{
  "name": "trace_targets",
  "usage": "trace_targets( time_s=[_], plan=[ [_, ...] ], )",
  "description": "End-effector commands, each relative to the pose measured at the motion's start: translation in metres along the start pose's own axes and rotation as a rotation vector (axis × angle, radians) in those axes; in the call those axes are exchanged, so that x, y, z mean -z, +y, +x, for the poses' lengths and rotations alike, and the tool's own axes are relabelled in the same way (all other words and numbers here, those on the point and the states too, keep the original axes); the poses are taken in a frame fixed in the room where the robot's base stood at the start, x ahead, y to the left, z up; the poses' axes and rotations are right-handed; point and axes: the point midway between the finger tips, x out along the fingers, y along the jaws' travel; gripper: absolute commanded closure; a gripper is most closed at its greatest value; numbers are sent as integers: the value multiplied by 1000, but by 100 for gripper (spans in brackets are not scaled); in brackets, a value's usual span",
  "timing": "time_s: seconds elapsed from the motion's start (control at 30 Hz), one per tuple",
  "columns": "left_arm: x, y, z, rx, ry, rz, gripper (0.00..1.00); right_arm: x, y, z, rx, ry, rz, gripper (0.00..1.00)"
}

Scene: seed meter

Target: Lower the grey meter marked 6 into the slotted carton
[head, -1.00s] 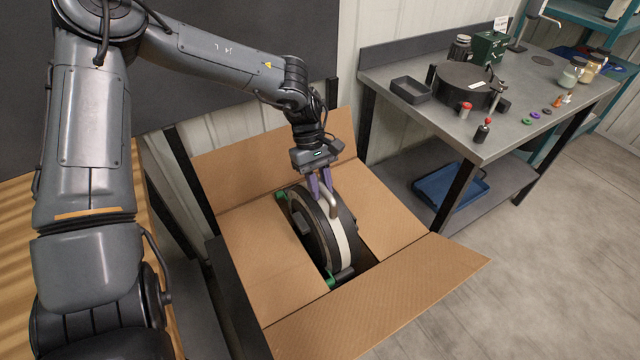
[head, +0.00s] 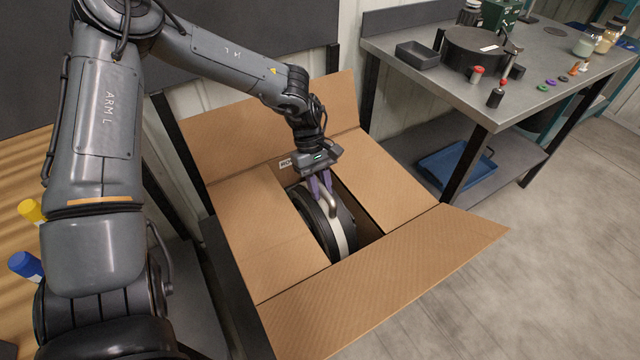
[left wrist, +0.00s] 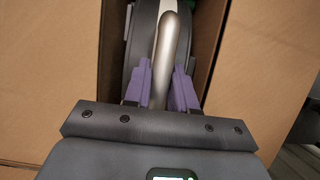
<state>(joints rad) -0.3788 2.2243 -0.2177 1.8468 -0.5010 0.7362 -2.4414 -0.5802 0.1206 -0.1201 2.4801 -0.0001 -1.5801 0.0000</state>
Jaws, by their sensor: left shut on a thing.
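The meter (head: 343,227) is a dark round drum with a pale band and a metal handle. It stands on edge, partly down inside the opening of the slotted carton (head: 395,282), whose flaps are spread open. Its lower part is hidden by the carton, and I cannot see the 6 on it. My left gripper (head: 320,186) is shut on the handle from above, with its purple fingers on either side. In the left wrist view the handle (left wrist: 168,60) runs between the fingers (left wrist: 166,85). My right gripper is not in view.
A grey workbench (head: 470,95) stands at the right with a dark round drum (head: 470,50), a small black tray (head: 417,55) and small parts on it. A blue tray (head: 455,165) is on its lower shelf. Bare floor (head: 570,220) lies right of the carton.

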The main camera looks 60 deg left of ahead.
Motion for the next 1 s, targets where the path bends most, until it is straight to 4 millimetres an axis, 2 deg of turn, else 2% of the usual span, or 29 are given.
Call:
trace_targets(
  time_s=[0.1,0.5,1.0],
  plan=[
    [6,3,16,-6,-1,5,100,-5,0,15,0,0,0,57],
    [20,3,49,-7,-1,6,100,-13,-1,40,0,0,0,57],
    [24,3,58,-7,-1,6,100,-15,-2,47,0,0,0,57]
  ],
)
